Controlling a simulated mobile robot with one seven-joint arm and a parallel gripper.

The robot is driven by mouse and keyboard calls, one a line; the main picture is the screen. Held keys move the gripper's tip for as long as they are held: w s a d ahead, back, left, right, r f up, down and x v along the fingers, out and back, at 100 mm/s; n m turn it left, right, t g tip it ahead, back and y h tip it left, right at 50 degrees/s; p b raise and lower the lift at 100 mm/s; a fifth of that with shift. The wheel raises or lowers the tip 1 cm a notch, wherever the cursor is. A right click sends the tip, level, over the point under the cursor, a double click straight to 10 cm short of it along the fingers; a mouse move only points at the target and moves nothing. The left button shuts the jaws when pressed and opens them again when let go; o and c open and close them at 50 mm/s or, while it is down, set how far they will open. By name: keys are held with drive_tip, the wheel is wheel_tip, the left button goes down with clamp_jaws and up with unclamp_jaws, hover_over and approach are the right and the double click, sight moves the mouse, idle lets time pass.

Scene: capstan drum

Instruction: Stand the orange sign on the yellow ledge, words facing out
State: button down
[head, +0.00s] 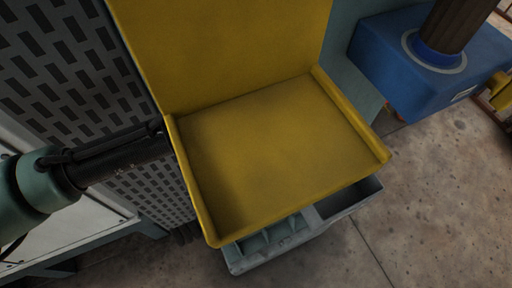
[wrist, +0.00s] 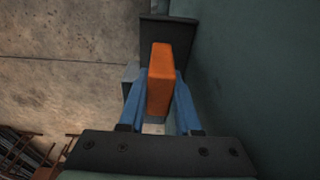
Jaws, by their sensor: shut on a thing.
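The yellow ledge (head: 270,145) is in the middle of the head view, with raised side lips and a tall yellow back panel. Its top is bare. The orange sign (wrist: 160,80) shows in the wrist view as a narrow orange block seen edge-on; its words are hidden. My gripper (wrist: 160,98) is shut on it, with one blue finger on each side. A dark plate (wrist: 168,36) shows just beyond the sign. The gripper is not visible in the head view, so I cannot tell its distance from the ledge.
A blue housing with a dark drum (head: 420,55) stands right of the ledge. A grey bin (head: 265,243) with compartments is beneath the ledge. A slotted grey panel (head: 80,75) is at left. In the wrist view, a teal wall (wrist: 255,75) is close on the right, with concrete floor (wrist: 65,65) at left.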

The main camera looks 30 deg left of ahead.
drive_tip(key=shift+f+p, duration=0.6)
drive_tip(key=shift+f, duration=0.4)
drive_tip(key=shift+f, duration=0.1)
drive_tip(key=shift+f, duration=0.15)
drive_tip(key=c, duration=0.6)
unclamp_jaws()
drive_tip(key=shift+b, duration=0.45)
